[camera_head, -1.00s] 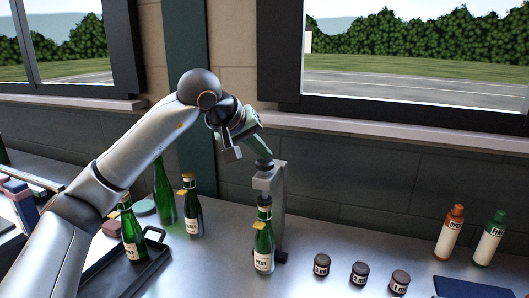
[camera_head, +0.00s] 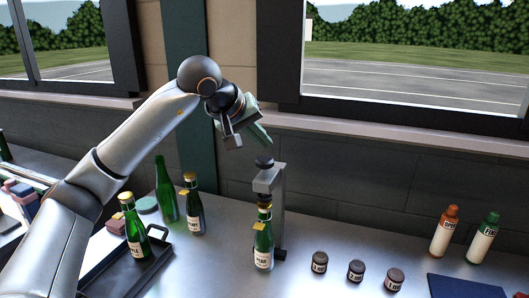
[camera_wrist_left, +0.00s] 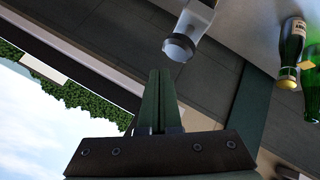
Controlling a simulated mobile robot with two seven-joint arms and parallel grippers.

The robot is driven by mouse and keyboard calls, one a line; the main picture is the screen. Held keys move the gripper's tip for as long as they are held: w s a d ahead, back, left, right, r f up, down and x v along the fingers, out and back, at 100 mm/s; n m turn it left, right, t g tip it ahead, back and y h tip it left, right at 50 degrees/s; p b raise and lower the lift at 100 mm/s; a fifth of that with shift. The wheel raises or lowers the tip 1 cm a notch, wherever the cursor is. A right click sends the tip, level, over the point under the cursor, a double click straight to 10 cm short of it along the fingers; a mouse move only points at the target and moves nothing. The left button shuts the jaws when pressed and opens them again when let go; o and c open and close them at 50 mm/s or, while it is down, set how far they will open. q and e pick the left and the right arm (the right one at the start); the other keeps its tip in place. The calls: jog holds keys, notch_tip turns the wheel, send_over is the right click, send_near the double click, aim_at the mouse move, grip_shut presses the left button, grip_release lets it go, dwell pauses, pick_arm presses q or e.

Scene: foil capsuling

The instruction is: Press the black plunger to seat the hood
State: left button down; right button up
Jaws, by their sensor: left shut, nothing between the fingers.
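The black plunger (camera_head: 264,161) tops a grey press stand (camera_head: 280,210) in the middle of the head view. A green bottle labelled PEAR (camera_head: 263,248) stands upright under the press head, with a dark band and yellow at its neck; I cannot tell how the hood sits there. My left gripper (camera_head: 266,141) is shut and empty, its green fingers just above the plunger with a small gap. In the left wrist view the shut fingers (camera_wrist_left: 159,80) point toward the round top of the press (camera_wrist_left: 178,47). My right gripper is not in view.
Green bottles (camera_head: 194,212) stand left of the press, and one stands on a black tray (camera_head: 150,270). Several small dark-lidded jars (camera_head: 356,270) are to the right. Orange (camera_head: 445,232) and green-capped (camera_head: 484,240) bottles stand far right. A wall and window sill lie behind.

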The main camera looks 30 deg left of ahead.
pick_arm(q)
notch_tip(320, 180, up, 3)
jog(key=shift+r+p, duration=0.2)
jog(key=shift+p, duration=1.05)
jog(key=shift+f, duration=0.1)
